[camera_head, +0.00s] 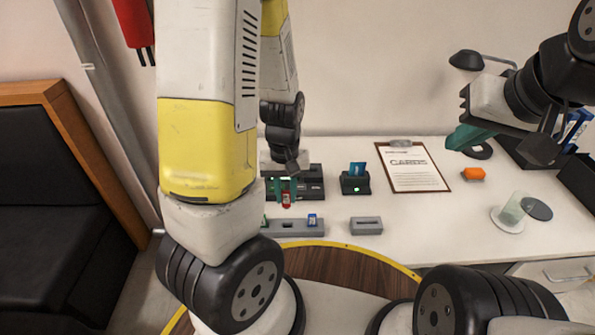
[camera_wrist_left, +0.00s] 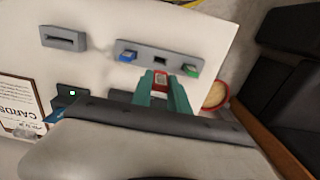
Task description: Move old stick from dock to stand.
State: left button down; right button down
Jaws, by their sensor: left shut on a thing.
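My left gripper (camera_head: 287,190) points down and is shut on a red stick (camera_head: 287,200), held in front of the black dock (camera_head: 311,185). In the left wrist view the red stick (camera_wrist_left: 160,82) sits between the teal fingers (camera_wrist_left: 161,92). The grey stand (camera_head: 297,234) is just nearer than the gripper. It holds a blue stick (camera_head: 312,219) and a green stick (camera_head: 264,222), and its middle slot is empty. The wrist view shows the stand (camera_wrist_left: 143,52) too. My right gripper (camera_head: 462,138) is raised at the right; its finger gap is not clear.
A grey slotted block (camera_head: 366,227) stands right of the stand. A black card reader (camera_head: 355,185) with a blue card is behind it. A clipboard (camera_head: 413,170), an orange object (camera_head: 473,174) and a clear cylinder (camera_head: 516,210) lie further right. White table between them is free.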

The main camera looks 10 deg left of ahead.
aim_at(286, 206)
pick_arm(q)
jog(key=shift+f, duration=2.95)
jog(key=shift+f, duration=1.65)
jog(key=c, duration=1.2)
grip_release()
jog(key=shift+r, duration=6.9)
